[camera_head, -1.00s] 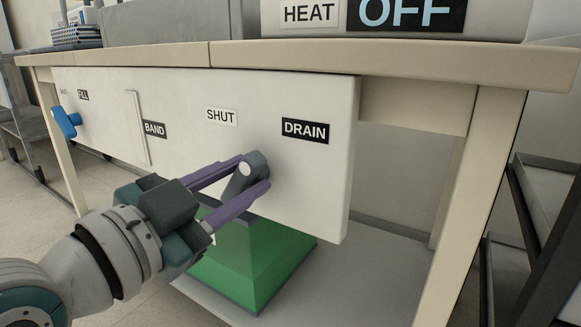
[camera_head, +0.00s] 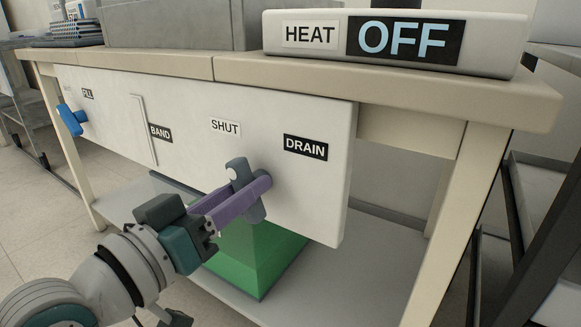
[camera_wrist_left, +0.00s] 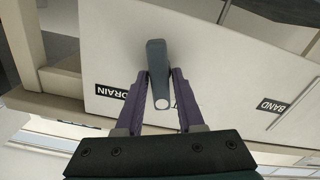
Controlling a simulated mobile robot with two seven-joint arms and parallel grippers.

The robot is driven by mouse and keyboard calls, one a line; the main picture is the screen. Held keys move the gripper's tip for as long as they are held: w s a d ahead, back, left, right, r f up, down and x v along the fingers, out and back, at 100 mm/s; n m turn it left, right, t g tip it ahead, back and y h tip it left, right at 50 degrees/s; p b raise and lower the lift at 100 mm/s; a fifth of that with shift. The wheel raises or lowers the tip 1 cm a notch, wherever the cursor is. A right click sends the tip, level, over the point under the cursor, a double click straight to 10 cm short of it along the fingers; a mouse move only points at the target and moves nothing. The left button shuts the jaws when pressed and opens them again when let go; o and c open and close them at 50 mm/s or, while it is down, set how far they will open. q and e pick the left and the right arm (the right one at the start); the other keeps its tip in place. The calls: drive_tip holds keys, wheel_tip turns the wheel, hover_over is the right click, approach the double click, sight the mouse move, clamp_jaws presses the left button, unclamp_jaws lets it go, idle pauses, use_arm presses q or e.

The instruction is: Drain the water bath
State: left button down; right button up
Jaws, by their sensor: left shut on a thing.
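The grey drain valve handle (camera_head: 238,172) is on the white front panel (camera_head: 320,185), below and between the SHUT label (camera_head: 226,127) and the DRAIN label (camera_head: 305,147). It stands nearly upright, its upper end leaning left under SHUT. My left gripper (camera_head: 256,187) is shut on the handle, its purple fingers on either side of it, partly hiding its middle. In the left wrist view the handle (camera_wrist_left: 156,62) lies between the fingertips (camera_wrist_left: 160,84), with the DRAIN label (camera_wrist_left: 112,91) to the left. My right gripper is not in view.
A blue handle (camera_head: 71,119) is by the FILL label at the panel's far left. The HEAT OFF box (camera_head: 395,42) stands on the bench top (camera_head: 400,87). A green tapered container (camera_head: 257,260) is below the panel. A bench leg (camera_head: 468,215) is at right.

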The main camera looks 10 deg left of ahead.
use_arm(q)
drive_tip(key=n, duration=0.4)
drive_tip(key=shift+n, duration=0.4)
idle(0.4)
drive_tip(key=c, duration=0.7)
unclamp_jaws()
drive_tip(key=shift+a, duration=0.1)
drive_tip(key=p+v, duration=0.4)
drive_tip(key=v, duration=0.6)
